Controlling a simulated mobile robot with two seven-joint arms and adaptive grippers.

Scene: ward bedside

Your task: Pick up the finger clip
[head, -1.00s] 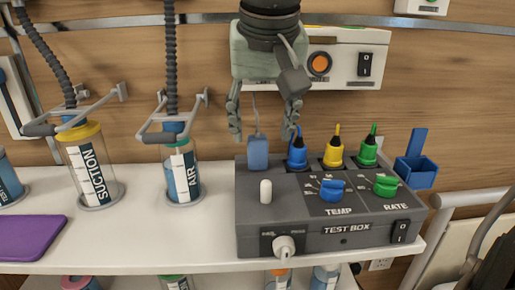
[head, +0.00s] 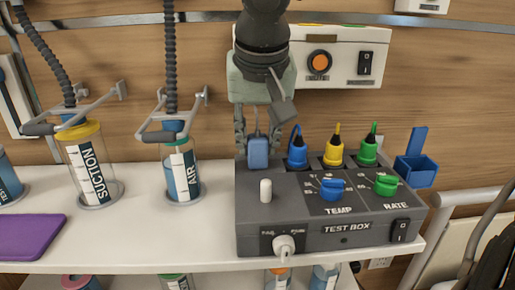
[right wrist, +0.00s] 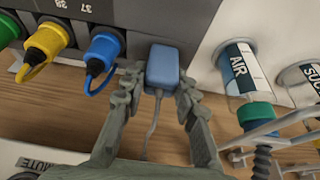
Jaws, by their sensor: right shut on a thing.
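The finger clip (head: 258,153) is a small blue block with a grey cable, upright at the back left of the grey test box (head: 290,236). My right gripper (head: 257,143) has come down from above and is shut on the clip, one finger on each side. In the right wrist view the finger clip (right wrist: 162,67) sits between the fingertips of my right gripper (right wrist: 161,82), its cable running back between the fingers. I cannot tell whether the clip still touches the box. My left gripper is not in view.
Blue (head: 297,151), yellow (head: 334,151) and green (head: 368,151) plugs stand in a row right of the clip. An AIR jar (head: 182,178) and a SUCTION jar (head: 89,171) stand left. A blue holder (head: 416,170) is at the right. A white wall unit (head: 340,60) is behind.

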